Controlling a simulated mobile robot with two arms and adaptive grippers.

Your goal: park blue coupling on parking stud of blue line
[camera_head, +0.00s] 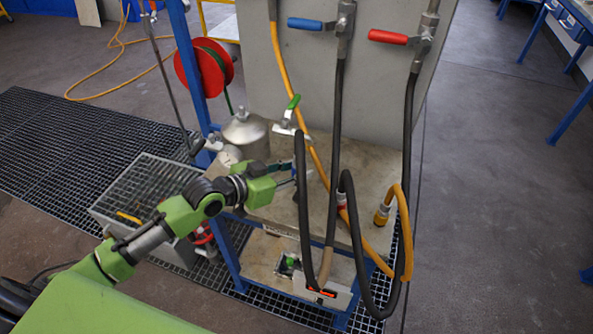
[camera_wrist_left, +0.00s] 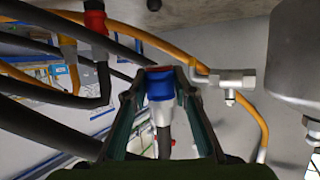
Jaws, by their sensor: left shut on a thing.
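My left gripper (camera_head: 288,172) reaches in from the left over the bench in the head view. In the left wrist view its two fingers are shut on the blue coupling (camera_wrist_left: 160,86), which sits between the fingertips with a pale metal part and dark hose running away from it. The coupling is hard to make out in the head view, behind the gripper and black hoses. The blue-handled valve (camera_head: 305,24) is on the grey panel. A metal fitting with a side stub (camera_wrist_left: 226,78) shows right of the coupling, apart from it; I cannot tell whether it is the parking stud. My right gripper is not in view.
Black hoses (camera_head: 338,130) and a yellow hose (camera_head: 405,235) hang close by. A red coupling (camera_wrist_left: 95,20) and a yellow coupling (camera_head: 382,214) are to the side. A metal vessel (camera_head: 247,132) and green-handled valve (camera_head: 290,112) stand behind. The bench top (camera_head: 375,180) is partly clear.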

